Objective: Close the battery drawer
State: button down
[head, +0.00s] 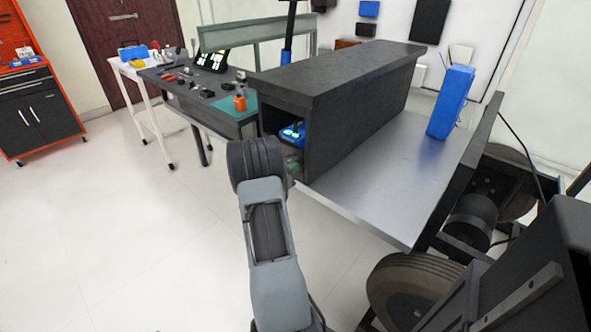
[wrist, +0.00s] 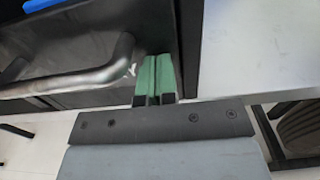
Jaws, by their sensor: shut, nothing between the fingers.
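In the wrist view a black drawer front (wrist: 80,45) with a curved metal bar handle (wrist: 70,82) fills the upper left. My gripper (wrist: 158,60) is shut and empty, its green fingertips together just right of the handle's bend and close against the dark front. I cannot tell whether they touch it. In the head view the dark battery housing (head: 340,85) stands on the metal deck, its near end showing an opening with a blue item (head: 293,131) inside.
A grey metal deck (head: 375,185) lies right of the housing, with a blue upright box (head: 450,102) on it. Wheels (head: 415,290) stand at the lower right. A workbench (head: 195,85) with tools stands behind left. The floor at left is clear.

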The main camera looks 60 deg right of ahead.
jog(key=shift+d+r, duration=0.2)
jog(key=shift+r, duration=0.05)
jog(key=w+a+p, duration=0.2)
jog(key=a, duration=1.2)
jog(key=shift+w+a+f, duration=0.15)
jog(key=shift+f, duration=0.1)
jog(key=shift+f, duration=0.1)
